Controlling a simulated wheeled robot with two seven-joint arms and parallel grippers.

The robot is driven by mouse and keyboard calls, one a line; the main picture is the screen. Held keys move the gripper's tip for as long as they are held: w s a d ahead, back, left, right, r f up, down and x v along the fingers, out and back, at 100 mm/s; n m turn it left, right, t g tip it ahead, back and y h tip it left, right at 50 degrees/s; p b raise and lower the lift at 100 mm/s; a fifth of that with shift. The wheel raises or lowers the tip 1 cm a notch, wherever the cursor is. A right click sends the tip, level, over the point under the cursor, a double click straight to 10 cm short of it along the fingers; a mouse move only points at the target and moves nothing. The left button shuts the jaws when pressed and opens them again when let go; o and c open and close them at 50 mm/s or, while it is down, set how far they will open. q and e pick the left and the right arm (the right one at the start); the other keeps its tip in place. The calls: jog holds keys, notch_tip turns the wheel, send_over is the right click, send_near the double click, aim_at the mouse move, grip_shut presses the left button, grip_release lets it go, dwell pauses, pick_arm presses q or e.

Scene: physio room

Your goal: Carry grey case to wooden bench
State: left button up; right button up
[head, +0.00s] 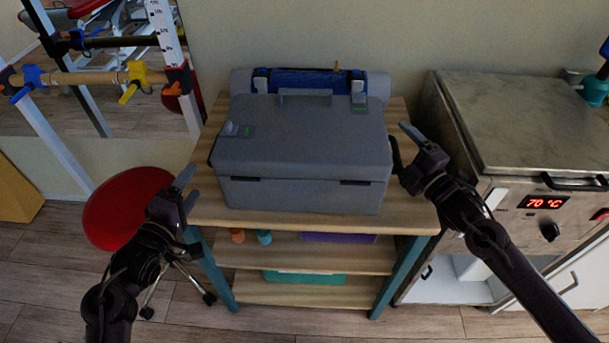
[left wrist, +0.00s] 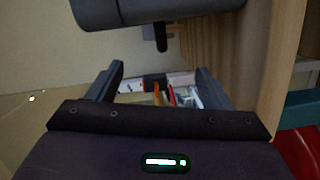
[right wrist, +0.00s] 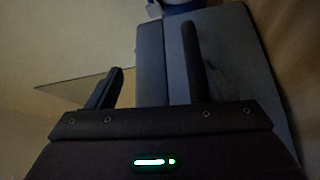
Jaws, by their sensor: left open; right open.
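The grey case (head: 300,150) sits shut on the top board of a wooden shelf unit (head: 310,222). Its lid has a top handle and latches. My left gripper (head: 187,188) is open at the case's left side, apart from it. The left wrist view shows a grey body with a dark handle (left wrist: 160,38), probably the case, above the open fingers. My right gripper (head: 403,143) is open close to the case's right side. In the right wrist view the case (right wrist: 235,75) lies behind one finger; contact cannot be told. I cannot identify a separate wooden bench.
A blue and grey roll (head: 310,80) lies behind the case against the wall. A steel heater unit (head: 530,120) reading 70 °C stands close on the right. A red stool (head: 125,208) stands at left. Lower shelves hold small items. Floor shows in front.

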notch_tip(320, 180, up, 6)
jog(key=shift+w+r, duration=0.1)
jog(key=shift+d, duration=0.1)
